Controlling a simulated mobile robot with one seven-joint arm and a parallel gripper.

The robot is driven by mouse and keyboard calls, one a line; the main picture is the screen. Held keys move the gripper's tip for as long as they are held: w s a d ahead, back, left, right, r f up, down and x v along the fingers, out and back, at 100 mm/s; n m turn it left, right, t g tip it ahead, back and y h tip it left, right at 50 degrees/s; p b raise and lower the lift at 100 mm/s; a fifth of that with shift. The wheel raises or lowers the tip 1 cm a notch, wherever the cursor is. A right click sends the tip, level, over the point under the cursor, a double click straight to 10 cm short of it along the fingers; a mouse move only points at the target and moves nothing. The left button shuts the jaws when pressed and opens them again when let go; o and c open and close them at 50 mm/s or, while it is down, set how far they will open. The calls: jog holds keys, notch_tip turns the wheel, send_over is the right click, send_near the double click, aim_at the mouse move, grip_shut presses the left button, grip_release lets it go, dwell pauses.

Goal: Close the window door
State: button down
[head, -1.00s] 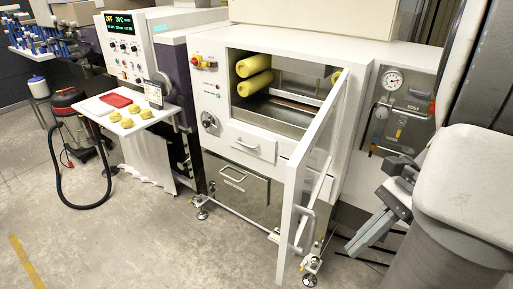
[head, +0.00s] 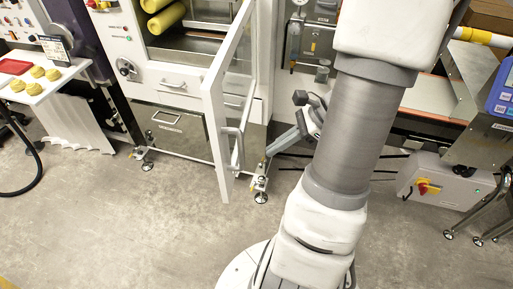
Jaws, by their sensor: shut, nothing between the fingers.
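The window door (head: 216,122) is a white frame with a clear pane. It stands open, swung out toward me from the right side of the white cabinet (head: 122,35). Its grey bar handle (head: 239,148) is low on the door. Behind the door, the cabinet opening shows yellow rolls (head: 166,18). My gripper (head: 284,141) is just right of the door's lower part, shut and empty. It is partly hidden behind my own arm, and I cannot tell whether it touches the door.
A drawer (head: 172,83) and a steel lower panel (head: 165,119) sit under the opening. A levelling foot (head: 261,197) stands below the door's hinge side. A grey box with a red-yellow switch (head: 440,186) is at right.

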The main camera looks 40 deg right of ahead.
jog(key=shift+w+a+f+p, duration=0.15)
jog(key=shift+w+a, duration=0.25)
jog(key=shift+a, duration=0.25)
jog(key=shift+w+a+f+p, duration=0.1)
jog(key=shift+w+a, duration=0.3)
jog(key=shift+a, duration=0.3)
jog(key=shift+w+a+f+p, duration=0.15)
jog(key=shift+w+a, duration=0.25)
jog(key=shift+a, duration=0.25)
jog(key=shift+w, duration=0.1)
